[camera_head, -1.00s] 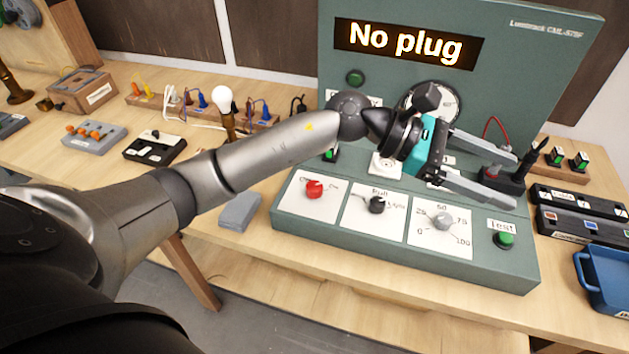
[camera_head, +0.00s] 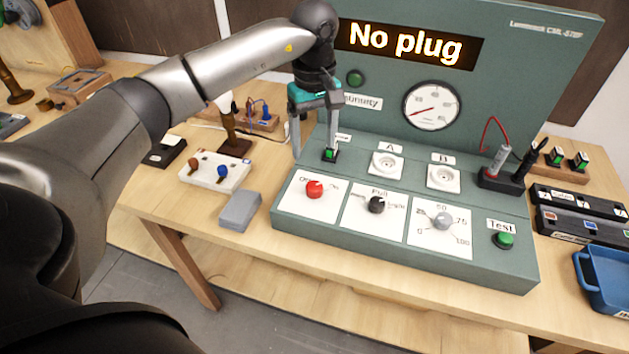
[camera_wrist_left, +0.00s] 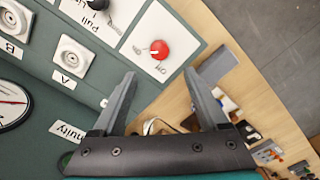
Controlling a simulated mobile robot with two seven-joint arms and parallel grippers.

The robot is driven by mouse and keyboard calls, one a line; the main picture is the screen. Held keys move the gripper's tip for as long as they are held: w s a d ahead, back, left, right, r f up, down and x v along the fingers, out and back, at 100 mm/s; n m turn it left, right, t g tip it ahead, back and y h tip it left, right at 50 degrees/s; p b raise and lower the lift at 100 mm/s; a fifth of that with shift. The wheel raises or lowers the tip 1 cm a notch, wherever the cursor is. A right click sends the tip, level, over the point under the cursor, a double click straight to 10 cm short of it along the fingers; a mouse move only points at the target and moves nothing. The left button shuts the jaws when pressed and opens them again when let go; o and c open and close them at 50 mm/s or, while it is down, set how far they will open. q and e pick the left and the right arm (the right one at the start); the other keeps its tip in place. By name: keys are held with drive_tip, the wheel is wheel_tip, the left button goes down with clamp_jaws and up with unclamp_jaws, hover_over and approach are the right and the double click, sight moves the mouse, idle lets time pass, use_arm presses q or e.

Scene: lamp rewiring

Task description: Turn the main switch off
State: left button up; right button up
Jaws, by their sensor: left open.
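The main switch seems to be the red knob (camera_head: 314,189) on the left white plate of the green console (camera_head: 400,262); its plate reads "On" on one side. The knob also shows in the left wrist view (camera_wrist_left: 159,49). I cannot tell its setting for sure. My left gripper (camera_head: 316,148) is open and empty, pointing down above the console's left edge, behind the red knob and near a small green-lit switch (camera_head: 330,154). In the left wrist view, my left gripper (camera_wrist_left: 160,75) has its fingers apart, with the knob beyond the tips. My right gripper is not in view.
A black knob (camera_head: 376,204), a grey dial (camera_head: 442,221) and a green test button (camera_head: 504,240) sit to the right. Sockets A (camera_head: 387,165) and B (camera_head: 443,177) are behind. The display (camera_head: 405,45) reads "No plug". A grey block (camera_head: 240,210) lies left of the console.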

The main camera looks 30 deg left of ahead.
sight(314, 185)
use_arm(q)
wheel_tip(314, 185, down, 12)
drive_tip(key=shift+r, duration=0.1)
drive_tip(key=shift+c, duration=0.2)
clamp_jaws()
idle(0.6)
